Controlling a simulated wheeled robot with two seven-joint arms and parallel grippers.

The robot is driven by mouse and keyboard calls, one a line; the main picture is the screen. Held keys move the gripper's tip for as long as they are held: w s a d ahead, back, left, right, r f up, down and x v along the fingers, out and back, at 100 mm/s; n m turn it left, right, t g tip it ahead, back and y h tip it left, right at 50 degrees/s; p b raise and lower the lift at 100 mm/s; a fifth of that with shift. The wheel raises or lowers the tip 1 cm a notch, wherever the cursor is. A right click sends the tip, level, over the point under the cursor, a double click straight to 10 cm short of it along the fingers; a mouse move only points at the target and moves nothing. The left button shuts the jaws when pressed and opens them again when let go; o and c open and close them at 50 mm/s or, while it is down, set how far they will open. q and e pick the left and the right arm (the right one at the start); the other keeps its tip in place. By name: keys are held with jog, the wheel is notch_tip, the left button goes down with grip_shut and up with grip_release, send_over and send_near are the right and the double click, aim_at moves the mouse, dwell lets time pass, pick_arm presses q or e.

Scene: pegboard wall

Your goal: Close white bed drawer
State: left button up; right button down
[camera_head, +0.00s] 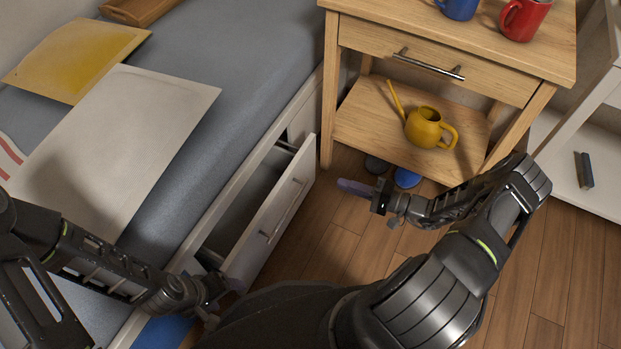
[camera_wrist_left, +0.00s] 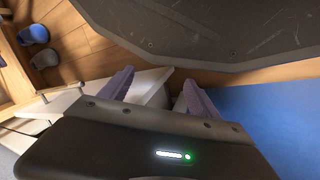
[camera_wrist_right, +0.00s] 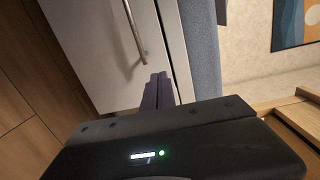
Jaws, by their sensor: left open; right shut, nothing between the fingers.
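The white bed drawer (camera_head: 262,234) is pulled part way out from the bed's side, and its inside shows as a dark gap. Its front carries a metal bar handle (camera_head: 284,212). My left gripper (camera_head: 230,290) is near the drawer front's near end. In the left wrist view its fingers (camera_wrist_left: 156,90) are spread, with a white panel between and beyond them; contact cannot be told. My right gripper (camera_head: 352,187) is shut and empty, to the right of the drawer front and apart from it. The right wrist view shows its closed fingers (camera_wrist_right: 157,90) before a white front with a handle (camera_wrist_right: 134,35).
A wooden nightstand (camera_head: 435,45) with a yellow watering can (camera_head: 425,128) on its lower shelf stands beyond the drawer. Blue and dark round-ended items (camera_head: 407,178) lie on the floor under it. A white shelf unit (camera_head: 560,170) is at right. Wooden floor lies before the drawer.

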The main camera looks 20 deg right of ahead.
pick_arm(q)
jog(key=shift+f, duration=0.3)
pick_arm(e)
jog(key=shift+w+d+t, duration=0.1)
jog(key=shift+d+t, duration=0.4)
jog(key=shift+d, duration=0.7)
jog(key=b, duration=0.3)
send_near(301, 159)
jog(key=x, duration=0.6)
jog(key=shift+a+f, duration=0.15)
pick_arm(q)
jog(key=f, duration=0.3)
jog(key=shift+w+f, duration=0.3)
jog(key=shift+w, duration=0.05)
pick_arm(e)
jog(key=shift+w+a, duration=0.15)
jog(key=shift+w, duration=0.15)
